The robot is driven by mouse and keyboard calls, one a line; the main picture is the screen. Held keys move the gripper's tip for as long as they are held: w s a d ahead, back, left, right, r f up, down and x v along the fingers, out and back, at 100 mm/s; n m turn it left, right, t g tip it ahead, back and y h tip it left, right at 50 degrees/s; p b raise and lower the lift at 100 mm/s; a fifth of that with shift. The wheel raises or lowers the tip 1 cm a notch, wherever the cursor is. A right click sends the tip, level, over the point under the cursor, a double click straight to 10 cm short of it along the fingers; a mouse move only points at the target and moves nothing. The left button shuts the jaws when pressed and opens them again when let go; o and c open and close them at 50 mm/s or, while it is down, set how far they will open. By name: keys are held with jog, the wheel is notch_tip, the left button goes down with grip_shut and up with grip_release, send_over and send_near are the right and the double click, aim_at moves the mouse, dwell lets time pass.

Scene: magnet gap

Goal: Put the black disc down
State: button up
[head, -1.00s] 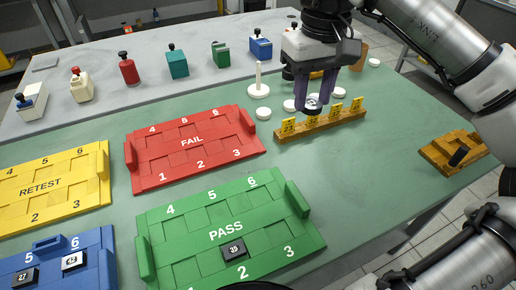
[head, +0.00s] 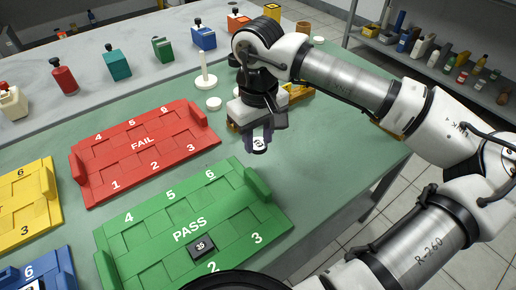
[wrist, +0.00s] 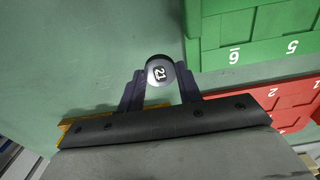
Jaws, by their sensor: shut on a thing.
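My gripper (head: 259,137) is shut on a small round disc (head: 260,146) and holds it in the air above the green table, between the FAIL board and the wooden rack. The red FAIL board (head: 130,170) lies left of my gripper.
A yellow RETEST board (head: 25,215) and part of a blue board (head: 45,275) lie at the left. A white peg stand (head: 206,80) and a white disc (head: 213,103) stand behind. Bare green table (head: 330,170) lies right of the gripper.

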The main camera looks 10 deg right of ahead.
aim_at(258, 144)
jog(key=shift+f, duration=2.05)
jog(key=shift+f, duration=0.2)
jog(key=o, duration=0.6)
jog(key=shift+o, duration=0.2)
jog(key=shift+r, duration=0.1)
